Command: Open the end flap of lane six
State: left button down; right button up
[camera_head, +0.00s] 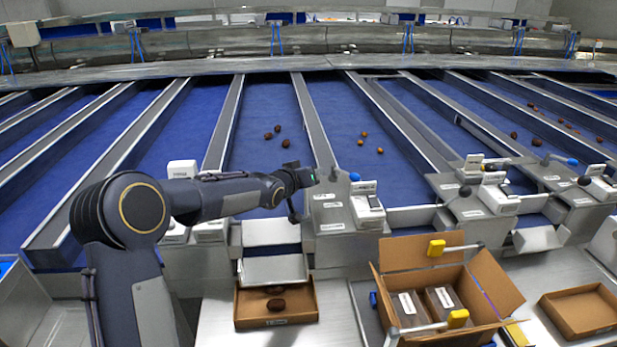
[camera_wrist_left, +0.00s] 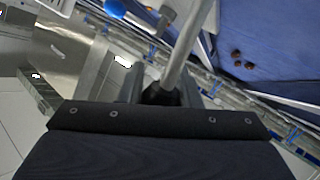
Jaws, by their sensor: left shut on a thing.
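My left gripper (camera_head: 294,210) is at the front end of the lane with dark dates (camera_head: 277,131), beside the grey divider housing. In the left wrist view, the gripper (camera_wrist_left: 160,96) is shut on a grey metal rod (camera_wrist_left: 187,48), which looks like a flap lever. The rod's far end is out of that view. A blue-knobbed lever (camera_head: 354,176) stands just right of the gripper. Below the gripper are a pale plate (camera_head: 270,233) and a sloping chute (camera_head: 274,269). I cannot tell whether that flap is open. Lane labels are too small to read. My right gripper is not in view.
A shallow cardboard tray (camera_head: 246,312) with dark dates sits under the chute. Another shallow tray (camera_head: 583,312) is at far right. More levers (camera_head: 465,191) line the lane ends.

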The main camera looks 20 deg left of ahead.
pick_arm(q)
jog(key=shift+w+a+f+b, duration=0.2)
jog(key=shift+w+f, duration=0.1)
jog(key=shift+f, duration=0.3)
jog(key=shift+w+a+f+b, duration=0.1)
jog(key=shift+w+a+f, duration=0.2)
jog(key=shift+f, duration=0.25)
jog(key=shift+w+a+f+b, duration=0.15)
jog(key=shift+w+f, duration=0.2)
jog(key=shift+f, duration=0.25)
jog(key=c, duration=1.4)
grip_release()
jog(key=shift+o, duration=1.4)
jog(key=shift+s+a+r, duration=0.1)
jog(key=shift+a+r, duration=0.05)
jog(key=shift+r, duration=0.05)
jog(key=shift+o, duration=0.3)
jog(key=shift+r, duration=0.3)
jog(key=b+v, duration=0.1)
jog(key=v, duration=0.6)
jog(key=shift+s+b, duration=0.35)
